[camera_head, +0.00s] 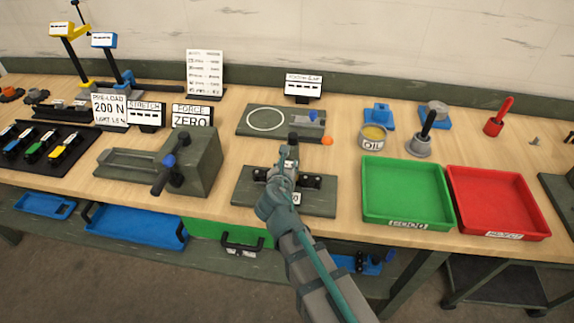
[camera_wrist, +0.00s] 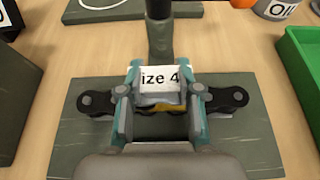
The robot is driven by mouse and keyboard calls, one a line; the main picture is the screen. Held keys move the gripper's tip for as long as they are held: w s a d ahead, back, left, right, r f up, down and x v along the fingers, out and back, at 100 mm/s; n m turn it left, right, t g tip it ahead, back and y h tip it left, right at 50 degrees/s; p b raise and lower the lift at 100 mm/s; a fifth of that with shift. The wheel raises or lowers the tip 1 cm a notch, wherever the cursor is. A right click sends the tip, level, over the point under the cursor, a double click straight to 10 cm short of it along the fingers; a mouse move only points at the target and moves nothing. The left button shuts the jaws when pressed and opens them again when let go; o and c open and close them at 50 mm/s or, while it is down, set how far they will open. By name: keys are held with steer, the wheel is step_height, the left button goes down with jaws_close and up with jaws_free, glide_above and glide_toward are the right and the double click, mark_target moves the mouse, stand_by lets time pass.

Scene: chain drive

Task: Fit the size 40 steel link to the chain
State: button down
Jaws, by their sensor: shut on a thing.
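The chain lies on a dark grey-green plate (camera_head: 320,206) at the front middle of the bench. One dark chain end (camera_wrist: 94,102) is left of my gripper (camera_wrist: 158,104), and the other (camera_wrist: 230,99) is right of it. The gripper is over the gap between them, its two teal-grey fingers apart but closed on a part. That part, taken as the steel link (camera_wrist: 157,107), shows only a little yellow and metal between the fingers. Whether the link touches the chain ends is hidden.
A dark post (camera_wrist: 159,35) stands just behind the label. A dark vise-like block (camera_head: 205,160) is left of the plate. The green tray (camera_head: 408,225) and red tray (camera_head: 500,232) are right. An oil tin (camera_head: 373,140) and an orange ball (camera_head: 327,141) are behind.

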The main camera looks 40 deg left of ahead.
steer(key=shift+f+b, duration=0.5)
steer(key=shift+f, duration=0.45)
steer(key=c, duration=0.7)
jaws_free()
steer(key=v, duration=0.7)
steer(key=shift+s+d+r, duration=0.1)
steer(key=shift+s, duration=0.15)
